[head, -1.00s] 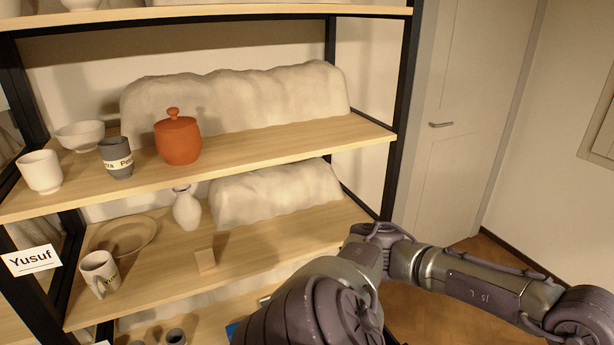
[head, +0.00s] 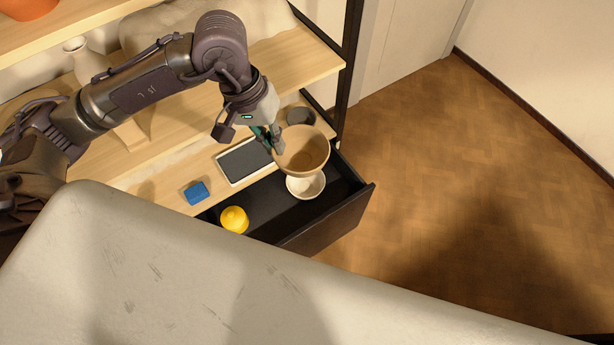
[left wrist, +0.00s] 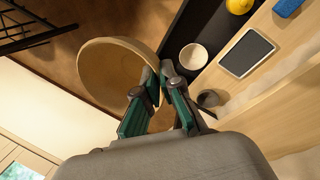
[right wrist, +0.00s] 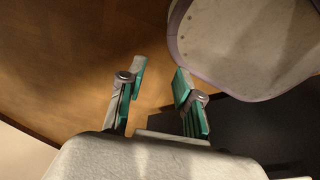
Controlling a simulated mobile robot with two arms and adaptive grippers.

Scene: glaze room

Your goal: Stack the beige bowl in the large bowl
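My left gripper (head: 268,140) is shut on the rim of a tan-beige bowl (head: 303,151). The bowl is held up above the open drawer, tilted toward the head camera, and looks empty. In the left wrist view the fingers (left wrist: 157,85) pinch the rim of the tan-beige bowl (left wrist: 112,72). A cream bowl (head: 306,186) stands in the drawer, partly hidden under the held bowl; it also shows in the left wrist view (left wrist: 193,57). I cannot tell which is the larger. My right gripper (right wrist: 160,90) is open and empty over the floor.
The black drawer (head: 330,221) is pulled out below the shelf. A yellow object (head: 234,219) is at its left. A tablet-like panel (head: 245,161), a blue block (head: 196,193) and a grey cup (head: 300,115) are close by. The floor at right is clear.

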